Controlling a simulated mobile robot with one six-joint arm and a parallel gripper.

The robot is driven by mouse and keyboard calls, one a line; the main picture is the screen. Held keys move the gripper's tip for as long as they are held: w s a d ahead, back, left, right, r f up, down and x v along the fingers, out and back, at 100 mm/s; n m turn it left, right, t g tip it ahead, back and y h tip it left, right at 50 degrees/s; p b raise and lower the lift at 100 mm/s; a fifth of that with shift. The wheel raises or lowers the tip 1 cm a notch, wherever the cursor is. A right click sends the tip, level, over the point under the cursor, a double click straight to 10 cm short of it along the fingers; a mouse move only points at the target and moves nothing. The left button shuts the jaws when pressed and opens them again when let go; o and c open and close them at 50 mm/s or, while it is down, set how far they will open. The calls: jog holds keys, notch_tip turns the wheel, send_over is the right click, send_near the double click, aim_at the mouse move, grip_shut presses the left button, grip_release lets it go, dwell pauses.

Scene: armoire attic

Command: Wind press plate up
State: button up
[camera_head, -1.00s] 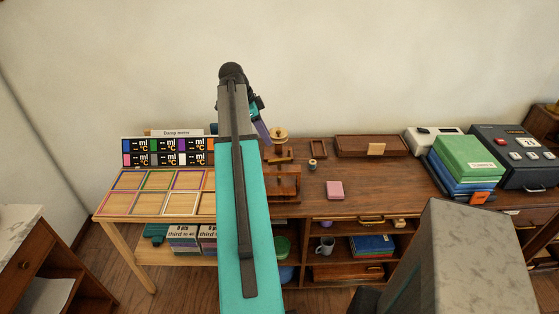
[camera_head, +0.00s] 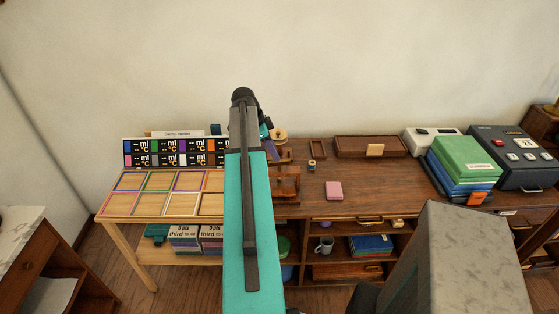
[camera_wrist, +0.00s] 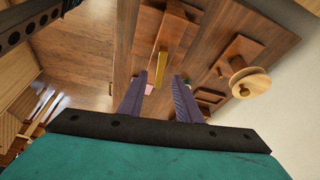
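The press looks like the dark wooden stand (camera_head: 286,184) with stacked plates, partly hidden behind my arm in the head view. A pale round wooden wheel (camera_head: 279,134) sits just behind it; in the wrist view this wheel (camera_wrist: 250,82) is at the right, on a brown wooden block. A brass-coloured bar (camera_wrist: 161,66) hangs at a wooden piece (camera_wrist: 166,32) near the top of the wrist view. My gripper (camera_wrist: 158,88) is open, its two purple fingers apart. The bar appears just beyond the fingertips; I cannot tell whether they touch. The press plate is not clearly distinguishable.
A pink block (camera_head: 334,190) and a small spool (camera_head: 312,165) lie on the desk (camera_head: 380,182). A wooden tray (camera_head: 345,147) stands at the back. Books (camera_head: 466,160) and a dark machine (camera_head: 515,155) fill the right. A rack of colour cards (camera_head: 170,155) stands left.

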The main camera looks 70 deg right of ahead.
aim_at(279, 166)
jog(key=shift+p+x, duration=0.8)
jog(key=shift+x, duration=2.2)
grip_shut()
